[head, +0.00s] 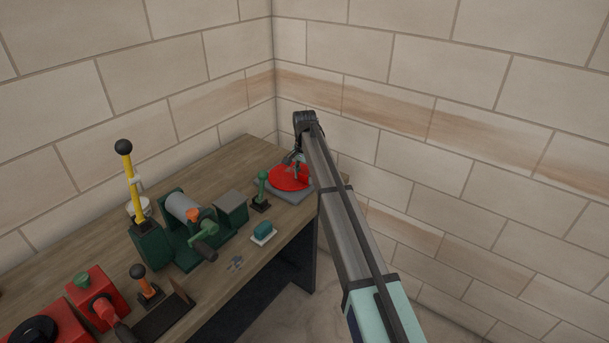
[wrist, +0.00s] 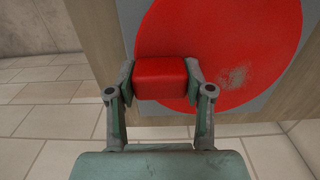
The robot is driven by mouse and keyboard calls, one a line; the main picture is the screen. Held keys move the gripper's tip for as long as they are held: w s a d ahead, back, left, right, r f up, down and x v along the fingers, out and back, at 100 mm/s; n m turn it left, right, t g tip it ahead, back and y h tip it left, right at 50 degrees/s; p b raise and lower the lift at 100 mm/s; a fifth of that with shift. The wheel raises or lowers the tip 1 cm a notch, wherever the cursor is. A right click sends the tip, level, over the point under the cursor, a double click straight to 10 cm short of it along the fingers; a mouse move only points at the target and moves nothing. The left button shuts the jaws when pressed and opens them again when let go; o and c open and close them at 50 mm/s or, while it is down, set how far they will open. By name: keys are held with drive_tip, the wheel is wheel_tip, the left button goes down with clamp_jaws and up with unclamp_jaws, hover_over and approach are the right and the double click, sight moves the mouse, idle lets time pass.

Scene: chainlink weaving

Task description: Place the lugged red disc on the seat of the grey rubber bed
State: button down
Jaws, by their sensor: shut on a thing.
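The lugged red disc (head: 284,178) is at the far right end of the bench in the head view. It lies over the grey rubber bed (head: 296,194), whose grey edge shows around it. In the wrist view the disc (wrist: 240,60) fills the upper middle, with a worn patch on its face. My gripper (wrist: 160,80) is shut on the disc's red lug (wrist: 160,75), one finger on each side. The grey bed (wrist: 285,95) shows behind the disc. The seat is hidden under the disc, and I cannot tell whether the disc touches it.
On the wooden bench (head: 250,150), a small green-handled lever (head: 262,188) stands just left of the bed. A teal block on a white base (head: 263,232) and a green crank machine (head: 190,230) are further left. Stone walls close off the back and right.

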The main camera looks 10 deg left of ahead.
drive_tip(key=shift+f, duration=0.1)
drive_tip(key=shift+c, duration=2.2)
unclamp_jaws()
drive_tip(key=shift+f, duration=0.1)
wheel_tip(320, 180, up, 12)
drive_tip(key=b, duration=0.3)
